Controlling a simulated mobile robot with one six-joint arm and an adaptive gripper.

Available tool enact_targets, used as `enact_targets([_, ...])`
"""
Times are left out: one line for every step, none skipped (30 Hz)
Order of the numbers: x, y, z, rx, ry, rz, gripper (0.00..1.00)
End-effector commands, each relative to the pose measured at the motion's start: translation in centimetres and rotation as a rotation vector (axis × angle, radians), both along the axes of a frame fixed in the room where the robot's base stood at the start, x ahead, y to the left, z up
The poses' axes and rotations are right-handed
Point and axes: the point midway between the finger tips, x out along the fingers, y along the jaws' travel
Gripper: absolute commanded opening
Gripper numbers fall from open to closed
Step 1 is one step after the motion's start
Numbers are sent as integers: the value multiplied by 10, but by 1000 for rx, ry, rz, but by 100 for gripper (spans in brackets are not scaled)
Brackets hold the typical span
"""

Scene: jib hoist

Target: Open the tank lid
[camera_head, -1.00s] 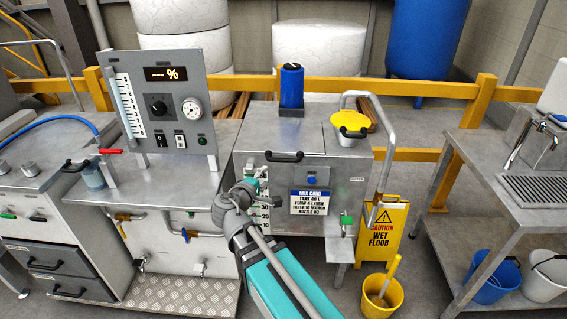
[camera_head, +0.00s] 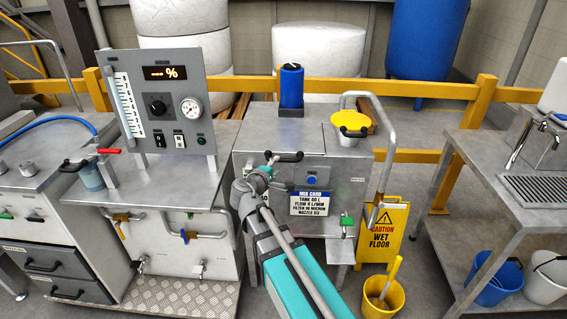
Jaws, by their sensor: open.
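The steel tank (camera_head: 347,170) stands in the middle, with a blue and white label on its front. Its lid (camera_head: 262,132) is the flat steel panel on the left of the top and looks shut. A black handle (camera_head: 288,157) runs along the lid's front edge. My gripper (camera_head: 270,164) is open at the left end of this handle, in front of the tank. It overlaps the handle's left end in the picture; I cannot tell whether it touches. My wrist hides part of the tank's left front.
A blue cylinder (camera_head: 291,87) stands at the back of the tank top. A yellow funnel (camera_head: 350,119) and a bent steel pipe (camera_head: 392,130) are at its right. A control panel (camera_head: 165,100) stands left. A wet-floor sign (camera_head: 385,228) and yellow bucket (camera_head: 381,300) are on the floor at right.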

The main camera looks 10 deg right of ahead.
Motion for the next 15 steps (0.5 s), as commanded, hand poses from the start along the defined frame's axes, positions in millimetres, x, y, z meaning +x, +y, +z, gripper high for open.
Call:
enact_targets([8, -5, -3, 1, 0, -3, 57])
enact_targets([12, -8, -4, 1, 0, -3, 57])
enact_targets([17, -11, -5, 0, 1, -2, 57])
enact_targets([20, -14, -6, 0, 1, -2, 57])
enact_targets([23, -16, -6, 0, 1, -2, 57])
enact_targets([27, -20, -7, 0, 1, -3, 57])
enact_targets([30, -22, -8, 0, 1, -3, 57])
enact_targets([32, -24, -8, 0, 1, -2, 57])
enact_targets([35, -26, -9, 0, 0, -1, 57])
enact_targets([37, -27, -9, 0, 0, -1, 57])
enact_targets([39, -29, -10, 0, 0, -1, 57])
enact_targets([41, -31, -10, 0, 0, -1, 57])
enact_targets([42, -32, -10, 0, 0, -1, 57])
enact_targets([43, -33, -10, 0, 0, -2, 57])
enact_targets([44, -34, -10, 0, 0, -2, 57])
